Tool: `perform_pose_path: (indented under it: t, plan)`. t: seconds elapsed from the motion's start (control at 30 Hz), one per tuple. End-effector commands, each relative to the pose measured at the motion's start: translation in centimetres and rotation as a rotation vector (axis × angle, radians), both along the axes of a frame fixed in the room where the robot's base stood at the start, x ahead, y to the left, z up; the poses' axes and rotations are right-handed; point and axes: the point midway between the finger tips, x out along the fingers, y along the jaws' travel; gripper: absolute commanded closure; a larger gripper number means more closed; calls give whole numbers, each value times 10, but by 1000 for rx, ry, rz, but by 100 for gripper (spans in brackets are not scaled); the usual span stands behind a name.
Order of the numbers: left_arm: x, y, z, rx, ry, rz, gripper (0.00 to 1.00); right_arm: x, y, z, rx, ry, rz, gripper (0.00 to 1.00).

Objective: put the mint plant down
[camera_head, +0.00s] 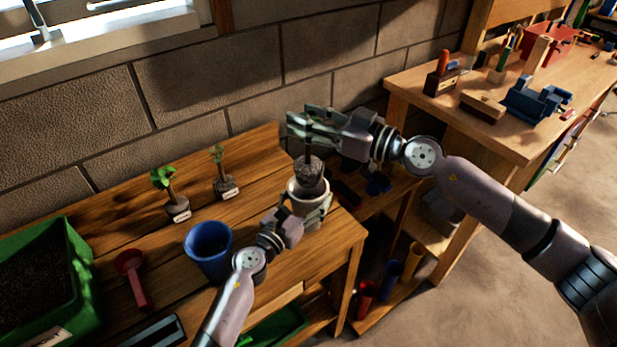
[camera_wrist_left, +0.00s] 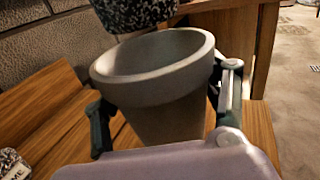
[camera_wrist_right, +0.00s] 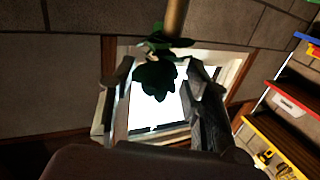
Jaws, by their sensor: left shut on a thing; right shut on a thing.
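The held plant, which I take to be the mint plant, has a speckled dark root ball (camera_head: 310,174) and a brown stem. Its dark green leaves (camera_wrist_right: 157,78) show between the fingers in the right wrist view. My right gripper (camera_head: 312,128) is shut on its stem; in the head view it hides the leaves. My left gripper (camera_wrist_left: 165,112) is shut around a pale clay pot (camera_wrist_left: 165,80), upright at the bench's right end. The root ball (camera_wrist_left: 135,12) hangs over the pot's far rim, with its bottom near rim height. Whether they touch, I cannot tell.
On the wooden bench (camera_head: 130,250) stand two labelled seedlings (camera_head: 165,185) (camera_head: 222,175), a blue pot (camera_head: 208,248), a red scoop (camera_head: 132,275) and a green soil tray (camera_head: 78,285). A brick wall is behind. A tool workbench (camera_head: 420,95) stands to the right.

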Motion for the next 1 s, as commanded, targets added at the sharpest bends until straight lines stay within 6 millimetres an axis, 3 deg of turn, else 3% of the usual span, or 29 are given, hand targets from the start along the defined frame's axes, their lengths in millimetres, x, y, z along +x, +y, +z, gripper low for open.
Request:
perform_pose_path:
  t: [0.1,0.37,0.57,1.0]
  plan:
    - [0,0,0,0,0,0,63,0,1,-22,5,8,0,100]
    - [0,0,0,0,0,0,63,0,0,-47,4,3,0,100]
    - [0,0,0,0,0,0,63,0,1,-76,4,5,0,100]
    - [0,0,0,0,0,0,63,0,0,-84,1,-1,0,100]
